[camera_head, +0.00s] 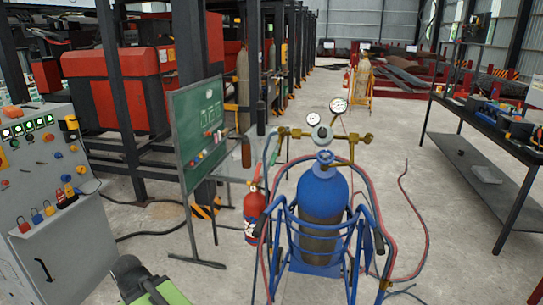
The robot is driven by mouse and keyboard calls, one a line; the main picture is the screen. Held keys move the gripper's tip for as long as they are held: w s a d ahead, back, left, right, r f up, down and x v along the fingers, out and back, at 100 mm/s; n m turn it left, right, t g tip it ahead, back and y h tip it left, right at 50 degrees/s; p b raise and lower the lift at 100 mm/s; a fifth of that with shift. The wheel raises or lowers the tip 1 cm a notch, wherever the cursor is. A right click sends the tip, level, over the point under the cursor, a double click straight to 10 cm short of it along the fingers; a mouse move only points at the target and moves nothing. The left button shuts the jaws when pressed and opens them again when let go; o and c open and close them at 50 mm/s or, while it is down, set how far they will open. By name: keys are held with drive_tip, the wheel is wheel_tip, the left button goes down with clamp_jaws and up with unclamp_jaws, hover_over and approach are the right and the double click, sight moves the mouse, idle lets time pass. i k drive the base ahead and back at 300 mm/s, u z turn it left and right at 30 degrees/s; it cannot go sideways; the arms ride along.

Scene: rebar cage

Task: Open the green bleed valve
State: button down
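A blue gas cylinder (322,196) stands upright in a blue wheeled cart (318,262) at the centre of the head view. A brass regulator (348,137) with two white-faced gauges sits above it, the left gauge (313,119) lower than the right gauge (338,104). A pale grey-green round part (320,132) sits amid the brass fittings; I cannot tell whether it is the bleed valve. No other clearly green valve shows. I cannot make out my gripper in this view.
A control panel (40,165) with buttons and padlocks stands at left, beside a green board (198,125) on a stand. A red extinguisher (254,212) is left of the cart. Red hoses (424,228) trail rightward. A tool-covered bench (490,118) stands at right, with bare floor before it.

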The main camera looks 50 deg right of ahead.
sight(273, 161)
drive_tip(key=u, duration=0.15)
drive_tip(key=i, duration=1.1)
drive_tip(key=u, duration=0.1)
